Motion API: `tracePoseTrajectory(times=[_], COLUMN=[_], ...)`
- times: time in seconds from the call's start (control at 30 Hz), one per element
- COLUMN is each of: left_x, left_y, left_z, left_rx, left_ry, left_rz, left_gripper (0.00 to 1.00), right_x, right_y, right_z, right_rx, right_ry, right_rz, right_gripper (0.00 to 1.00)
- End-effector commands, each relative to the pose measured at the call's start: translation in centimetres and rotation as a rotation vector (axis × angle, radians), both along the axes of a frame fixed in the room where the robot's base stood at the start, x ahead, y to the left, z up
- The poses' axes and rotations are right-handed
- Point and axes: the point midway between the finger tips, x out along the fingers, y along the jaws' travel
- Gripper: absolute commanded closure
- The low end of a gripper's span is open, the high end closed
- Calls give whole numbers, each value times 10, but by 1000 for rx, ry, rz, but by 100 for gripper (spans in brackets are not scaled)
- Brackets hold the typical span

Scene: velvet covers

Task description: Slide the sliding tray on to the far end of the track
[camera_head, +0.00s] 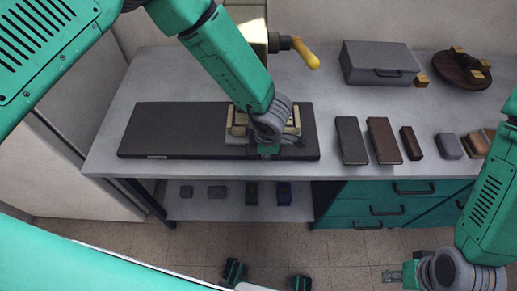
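The track (175,122) is a long dark flat slab lying left to right on the light grey bench. The sliding tray (293,117) is a small tan and grey piece with a raised rim, on the right part of the track, a little short of its right end. My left gripper (268,152) is down at the front of the tray; my wrist hides most of the tray and the fingers, so I cannot tell whether it grips. My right gripper (391,276) is low at the bottom right, away from the bench, with no object visible at it; its finger opening is unclear.
A device with a yellow-handled crank (305,53) stands behind the track. A grey case (380,63), a round dark stand (462,69) and several dark blocks (351,140) occupy the bench's right side. The track's left part is clear. Teal drawers (385,205) are below.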

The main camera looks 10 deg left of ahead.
Motion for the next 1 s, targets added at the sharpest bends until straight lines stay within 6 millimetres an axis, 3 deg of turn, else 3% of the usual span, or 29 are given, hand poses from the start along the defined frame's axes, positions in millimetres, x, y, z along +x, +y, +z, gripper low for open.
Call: tracePoseTrajectory(times=[0.03, 0.3, 0.33, 0.4, 0.43, 0.77, 1.0], left_x=[-5, -5, -5, -5, -5, -7, -9], left_y=[-5, -7, -7, -7, -7, -6, -6], left_z=[-8, -8, -8, -8, -8, -1, 32], left_rx=[-16, -23, -22, -20, -19, -20, -22], left_ry=[10, 12, 12, 11, 12, 4, 5], left_rz=[-6, -10, -10, -9, -9, -8, -7], left_gripper=[100, 100, 95, 70, 68, 68, 68], right_x=[0, 0, 0, 0, 0, -3, -3], right_y=[0, 1, 1, 1, 1, 0, 3], right_z=[-2, -2, -2, -2, -2, 0, 1], right_rx=[0, 1, 1, 1, 1, 0, -3], right_ry=[0, 0, 0, 1, 1, -2, -2], right_rz=[0, 1, 1, 1, 1, 1, 1], right_gripper=[60, 60, 60, 60, 60, 60, 60])
